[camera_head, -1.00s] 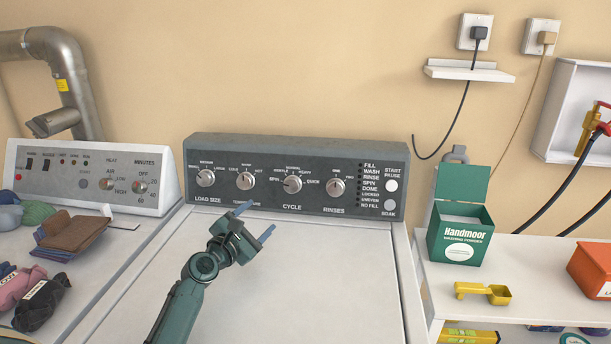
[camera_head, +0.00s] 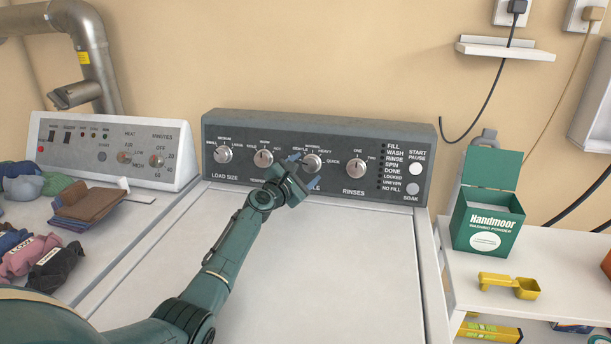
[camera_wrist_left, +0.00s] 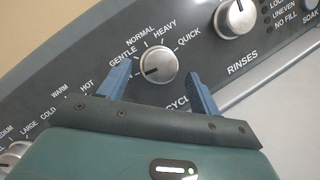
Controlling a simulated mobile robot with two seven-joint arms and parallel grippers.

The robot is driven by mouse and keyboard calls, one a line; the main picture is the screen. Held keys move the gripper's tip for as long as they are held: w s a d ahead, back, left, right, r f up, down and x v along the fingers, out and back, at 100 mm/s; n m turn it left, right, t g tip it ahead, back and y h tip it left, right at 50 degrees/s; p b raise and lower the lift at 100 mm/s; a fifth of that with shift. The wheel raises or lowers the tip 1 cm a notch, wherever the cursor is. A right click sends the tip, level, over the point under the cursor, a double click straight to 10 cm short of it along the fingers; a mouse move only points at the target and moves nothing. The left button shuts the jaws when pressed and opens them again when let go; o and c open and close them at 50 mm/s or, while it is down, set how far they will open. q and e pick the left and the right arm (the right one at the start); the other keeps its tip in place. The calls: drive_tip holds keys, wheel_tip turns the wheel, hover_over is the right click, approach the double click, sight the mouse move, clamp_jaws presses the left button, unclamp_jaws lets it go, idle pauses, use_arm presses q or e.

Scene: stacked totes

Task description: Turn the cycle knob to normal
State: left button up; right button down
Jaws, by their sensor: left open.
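The cycle knob (camera_head: 312,163) is a round silver dial on the dark washer panel (camera_head: 400,138). It also shows in the left wrist view (camera_wrist_left: 158,63), where its dark pointer line is turned to the lower left, away from the NORMAL label (camera_wrist_left: 140,35) and toward my finger. Any label there is hidden by that finger. My left gripper (camera_head: 305,170) is open in front of the knob. In the left wrist view its blue fingers (camera_wrist_left: 160,85) stand either side of the knob's lower part, with gaps visible. My right gripper is not in view.
The rinses knob (camera_head: 356,105) is to the right on the panel; the temperature knob (camera_head: 263,158) is to the left. The washer lid (camera_head: 330,260) is clear. A green washing powder box (camera_head: 487,220) and yellow scoop (camera_head: 510,285) sit on the right shelf.

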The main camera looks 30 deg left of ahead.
use_arm(q)
drive_tip(key=shift+w, duration=0.6)
drive_tip(key=shift+d, duration=0.1)
drive_tip(key=shift+c, duration=0.3)
drive_tip(key=c, duration=0.9)
